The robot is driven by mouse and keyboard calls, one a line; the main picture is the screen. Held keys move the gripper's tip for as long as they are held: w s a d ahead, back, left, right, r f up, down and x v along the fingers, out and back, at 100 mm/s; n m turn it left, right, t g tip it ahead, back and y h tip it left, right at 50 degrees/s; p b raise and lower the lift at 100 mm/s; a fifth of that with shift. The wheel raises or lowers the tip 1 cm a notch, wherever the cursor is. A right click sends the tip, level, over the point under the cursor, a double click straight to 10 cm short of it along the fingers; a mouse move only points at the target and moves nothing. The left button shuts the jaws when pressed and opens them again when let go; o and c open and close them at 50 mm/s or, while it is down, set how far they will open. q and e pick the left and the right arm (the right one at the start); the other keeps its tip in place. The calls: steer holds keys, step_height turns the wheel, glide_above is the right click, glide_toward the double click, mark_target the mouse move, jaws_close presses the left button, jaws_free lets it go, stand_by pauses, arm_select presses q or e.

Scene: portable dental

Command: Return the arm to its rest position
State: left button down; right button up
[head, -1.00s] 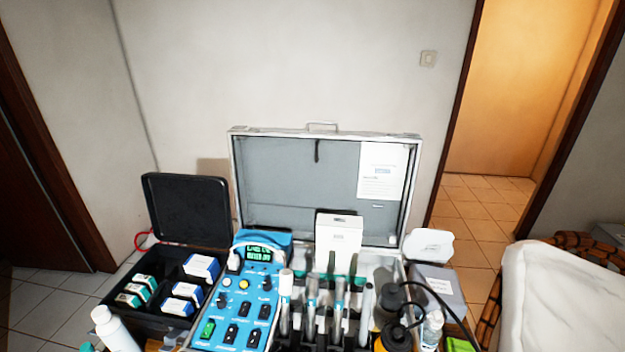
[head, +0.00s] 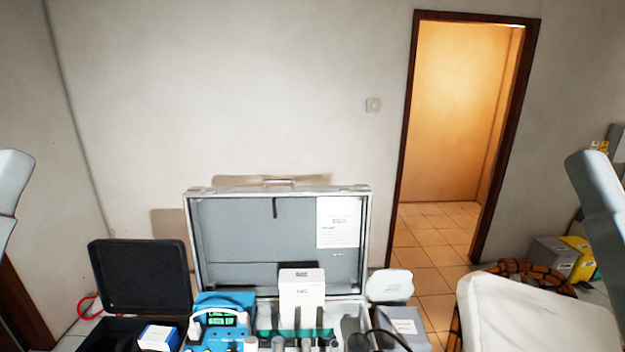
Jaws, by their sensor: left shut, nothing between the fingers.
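A grey-white part of my left arm (head: 12,190) shows at the left edge of the head view, cut off by the frame. A similar grey part of my right arm (head: 597,200) slants in at the right edge. I see no fingers of either gripper, and nothing held shows. Both visible arm parts are apart from the cases and from everything on the worktop.
An open silver case (head: 190,240) holds a white box (head: 301,298) and several tools. A blue device (head: 222,300) and an open black case (head: 140,275) stand left of it. A white cushioned surface (head: 530,315) is at right. The space above the cases is clear.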

step_height(320, 180, up, 27)
steer(key=p, duration=2.4)
steer(key=shift+w+r, duration=0.1)
steer(key=shift+r, duration=0.05)
